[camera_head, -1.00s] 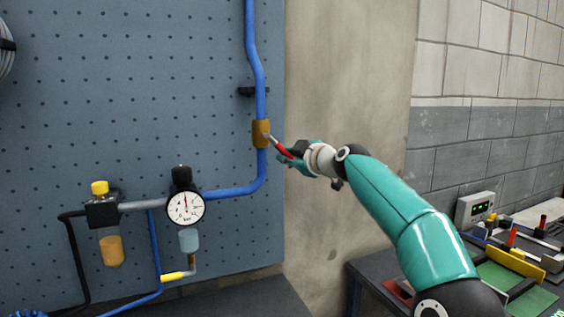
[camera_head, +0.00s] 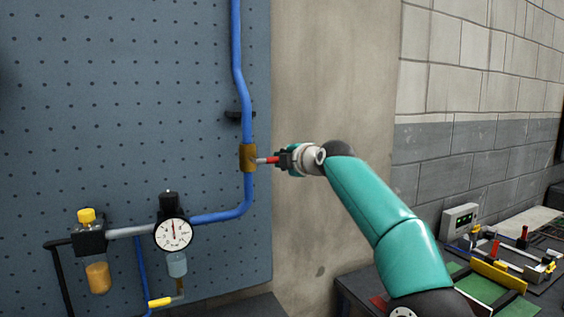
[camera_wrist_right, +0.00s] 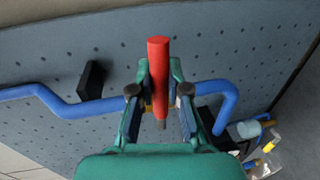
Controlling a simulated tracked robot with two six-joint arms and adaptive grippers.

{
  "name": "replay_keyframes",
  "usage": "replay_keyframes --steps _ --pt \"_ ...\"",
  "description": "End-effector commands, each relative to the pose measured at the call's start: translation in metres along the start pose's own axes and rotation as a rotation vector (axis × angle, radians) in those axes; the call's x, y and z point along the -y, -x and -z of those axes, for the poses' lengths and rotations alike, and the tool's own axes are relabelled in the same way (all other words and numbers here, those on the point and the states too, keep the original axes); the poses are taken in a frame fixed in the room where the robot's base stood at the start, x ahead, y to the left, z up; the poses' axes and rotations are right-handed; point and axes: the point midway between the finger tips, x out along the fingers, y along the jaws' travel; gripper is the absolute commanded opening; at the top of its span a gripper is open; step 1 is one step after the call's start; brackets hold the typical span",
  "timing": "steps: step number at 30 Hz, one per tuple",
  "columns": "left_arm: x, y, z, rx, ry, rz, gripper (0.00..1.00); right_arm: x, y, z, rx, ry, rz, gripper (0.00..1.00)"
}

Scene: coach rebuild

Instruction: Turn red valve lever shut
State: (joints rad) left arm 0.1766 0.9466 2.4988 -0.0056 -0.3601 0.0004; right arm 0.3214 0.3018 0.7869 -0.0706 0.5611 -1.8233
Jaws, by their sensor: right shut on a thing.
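The red valve lever (camera_head: 268,160) sticks out to the right from the brass valve body (camera_head: 248,158) on the blue vertical pipe (camera_head: 242,95). It lies about level, roughly square to the pipe. My right gripper (camera_head: 284,160) is shut on the lever's red handle. In the right wrist view the red lever (camera_wrist_right: 158,75) runs between the two fingers of my right gripper (camera_wrist_right: 159,90), and its end sticks out past them. My left gripper is not in view.
A pressure gauge (camera_head: 173,234) and a filter bowl (camera_head: 97,277) hang on the pegboard (camera_head: 120,110) at lower left. A black pipe bracket (camera_head: 234,115) sits above the valve. A bench with a green mat (camera_head: 487,289) and a white control box (camera_head: 459,221) stands at lower right.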

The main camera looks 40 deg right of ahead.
Motion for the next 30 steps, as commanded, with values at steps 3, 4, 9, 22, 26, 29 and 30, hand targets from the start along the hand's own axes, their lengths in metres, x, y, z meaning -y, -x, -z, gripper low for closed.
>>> replay_keyframes --steps 3,4,9,22,26,29,30 --pt "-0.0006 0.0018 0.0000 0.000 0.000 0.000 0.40 0.0000 -0.0006 0.0026 -0.001 0.025 0.006 0.00" --pt "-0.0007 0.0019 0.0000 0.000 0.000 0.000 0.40 -0.0001 -0.0006 0.0027 0.000 0.029 0.006 0.00" --pt "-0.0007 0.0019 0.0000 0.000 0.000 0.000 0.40 0.0002 -0.0009 0.0031 0.001 0.037 0.007 0.00" --pt "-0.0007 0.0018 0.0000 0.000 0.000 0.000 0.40 0.0003 -0.0011 0.0033 0.000 0.035 0.007 0.42" --pt "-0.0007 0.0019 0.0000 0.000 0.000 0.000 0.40 -0.0004 -0.0007 0.0025 0.002 0.034 0.005 0.42" --pt "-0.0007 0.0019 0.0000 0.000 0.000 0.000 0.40 -0.0009 -0.0004 0.0020 0.003 0.034 0.004 0.42" --pt "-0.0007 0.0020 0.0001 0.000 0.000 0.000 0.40 -0.0010 -0.0002 0.0019 0.003 0.033 0.003 0.42"
